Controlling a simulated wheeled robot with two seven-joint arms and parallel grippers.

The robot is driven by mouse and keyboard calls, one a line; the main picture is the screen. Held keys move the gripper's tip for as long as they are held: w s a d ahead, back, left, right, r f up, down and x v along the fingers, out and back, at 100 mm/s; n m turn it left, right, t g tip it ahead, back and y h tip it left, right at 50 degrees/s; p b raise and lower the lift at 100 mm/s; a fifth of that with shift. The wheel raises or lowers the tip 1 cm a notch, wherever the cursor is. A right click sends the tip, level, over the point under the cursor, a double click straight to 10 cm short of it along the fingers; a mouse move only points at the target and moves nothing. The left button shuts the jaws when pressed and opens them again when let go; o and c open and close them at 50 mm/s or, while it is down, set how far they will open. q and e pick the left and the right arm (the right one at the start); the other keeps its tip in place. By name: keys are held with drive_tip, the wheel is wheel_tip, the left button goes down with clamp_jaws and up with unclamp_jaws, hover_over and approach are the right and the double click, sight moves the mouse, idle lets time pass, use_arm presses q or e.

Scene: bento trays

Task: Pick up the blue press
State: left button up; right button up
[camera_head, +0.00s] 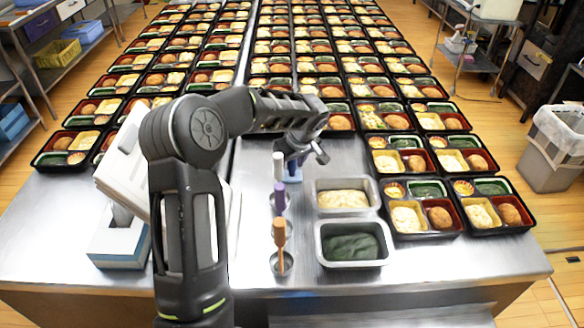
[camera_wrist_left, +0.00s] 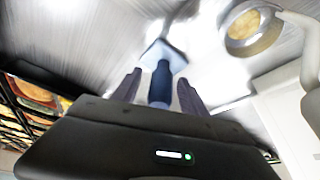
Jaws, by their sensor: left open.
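The blue press (camera_wrist_left: 165,54) shows in the left wrist view, with a dark blue upright handle and a light blue square base. In the head view a small part of it (camera_head: 294,172) shows below my left gripper. My left gripper (camera_head: 308,150) is open above the steel table. In the left wrist view its two fingers (camera_wrist_left: 158,90) stand on either side of the handle, with gaps visible; I cannot tell whether they touch it. My right gripper is not in view.
Tools with white (camera_head: 278,165), purple (camera_head: 280,192) and orange-brown (camera_head: 279,232) handles stand close by. Two metal pans, one of yellowish food (camera_head: 317,206) and one of green food (camera_head: 322,258), sit to the right. Bento trays (camera_head: 412,236) crowd the table behind and right.

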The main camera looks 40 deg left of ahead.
use_arm(q)
drive_tip(key=shift+c, duration=0.2)
idle(0.4)
clamp_jaws()
idle(0.3)
